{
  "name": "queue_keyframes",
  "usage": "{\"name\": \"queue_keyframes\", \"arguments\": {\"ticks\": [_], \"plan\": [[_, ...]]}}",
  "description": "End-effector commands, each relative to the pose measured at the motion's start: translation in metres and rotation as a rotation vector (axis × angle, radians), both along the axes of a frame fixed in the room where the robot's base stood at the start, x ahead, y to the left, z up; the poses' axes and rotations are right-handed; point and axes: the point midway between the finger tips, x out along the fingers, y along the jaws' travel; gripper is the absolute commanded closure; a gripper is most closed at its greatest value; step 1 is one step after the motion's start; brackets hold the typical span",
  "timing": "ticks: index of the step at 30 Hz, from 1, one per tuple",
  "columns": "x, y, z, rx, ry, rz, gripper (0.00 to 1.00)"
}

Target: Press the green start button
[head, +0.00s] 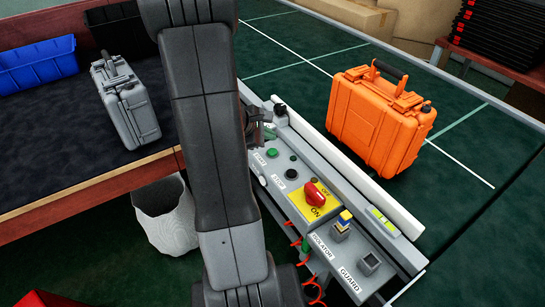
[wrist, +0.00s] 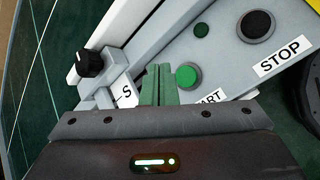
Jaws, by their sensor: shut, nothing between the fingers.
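The round green start button (wrist: 188,76) sits in a grey ring on the panel, above a partly hidden label ending in "ART". It also shows in the head view (head: 272,153), just right of my arm. My gripper (wrist: 157,68) is shut and empty, its two greenish fingers together. In the wrist view the fingertips are just left of the green button, apart from it in the picture; their height above the panel is unclear. In the head view my gripper is mostly hidden behind my arm.
A black stop button (wrist: 256,25) and a small green lamp (wrist: 201,29) are close by. A black knob (wrist: 90,62) stands left of the fingers. A red isolator switch (head: 316,192) is farther along the panel.

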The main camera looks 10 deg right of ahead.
Motion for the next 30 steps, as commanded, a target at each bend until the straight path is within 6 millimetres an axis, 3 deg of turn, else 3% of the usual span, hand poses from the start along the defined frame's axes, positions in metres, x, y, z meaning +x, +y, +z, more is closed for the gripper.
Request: {"name": "queue_keyframes", "arguments": {"ticks": [1, 8, 30], "plan": [[0.0, 0.0, -0.014, 0.0, 0.001, 0.0, 1.0], [0.0, 0.0, -0.031, 0.0, 0.0, 0.0, 1.0], [0.0, 0.0, -0.032, 0.0, 0.0, 0.0, 1.0]]}}
